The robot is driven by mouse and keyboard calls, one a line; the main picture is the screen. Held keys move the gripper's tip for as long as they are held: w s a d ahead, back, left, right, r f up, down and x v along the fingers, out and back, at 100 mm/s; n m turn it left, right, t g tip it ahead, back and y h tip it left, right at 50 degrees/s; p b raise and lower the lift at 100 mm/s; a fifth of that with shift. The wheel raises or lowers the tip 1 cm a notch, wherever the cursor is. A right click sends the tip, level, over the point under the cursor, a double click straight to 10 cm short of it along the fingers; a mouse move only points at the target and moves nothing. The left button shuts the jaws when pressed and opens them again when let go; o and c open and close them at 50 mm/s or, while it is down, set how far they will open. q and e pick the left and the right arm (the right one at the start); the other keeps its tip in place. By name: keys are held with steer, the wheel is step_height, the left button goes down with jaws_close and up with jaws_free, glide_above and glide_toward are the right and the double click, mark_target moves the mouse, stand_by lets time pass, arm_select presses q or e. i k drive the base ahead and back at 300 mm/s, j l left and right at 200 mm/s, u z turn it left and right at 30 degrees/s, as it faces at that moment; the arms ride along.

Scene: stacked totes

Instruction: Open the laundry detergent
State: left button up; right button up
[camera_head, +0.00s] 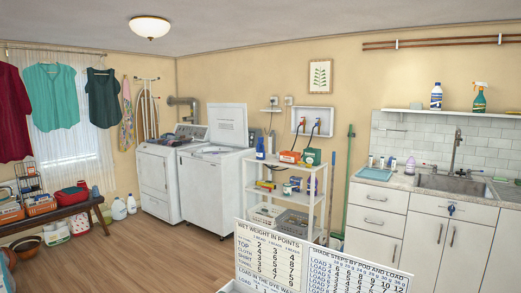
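Neither of my grippers shows in the head view. Several containers are in sight, and I cannot tell from their labels which one is the laundry detergent. A blue bottle (260,148) stands upright on top of the white shelf rack. A white and blue bottle (436,97) stands on the wall shelf above the sink. Two pale jugs (119,209) stand on the floor at the left, near the washer.
A washer (155,180) and an open-lidded machine (207,190) stand at the back. The white shelf rack (283,200) is right of them. A sink counter (400,182) fills the right. Printed signs (270,262) stand close in front. Wooden floor (150,260) is clear at front left.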

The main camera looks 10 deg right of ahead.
mark_target(260, 153)
steer(key=i+j+u, duration=0.5)
steer(key=i+j, duration=0.15)
steer(key=j, duration=0.4)
steer(key=i+j+u, duration=0.5)
steer(key=i+j, duration=0.35)
steer(key=i+z, duration=0.3)
steer(key=i, duration=0.15)
steer(key=i+z, duration=0.25)
steer(key=i, duration=0.2)
steer(key=i+j+z, duration=0.3)
steer(key=i, duration=0.15)
steer(key=i+l+z, duration=0.4)
steer(key=i+z, duration=0.35)
steer(key=i, duration=0.3)
steer(key=i+z, duration=0.4)
steer(key=i, duration=0.15)
steer(key=i+j+z, duration=0.4)
steer(key=i, duration=0.15)
steer(key=l, duration=0.1)
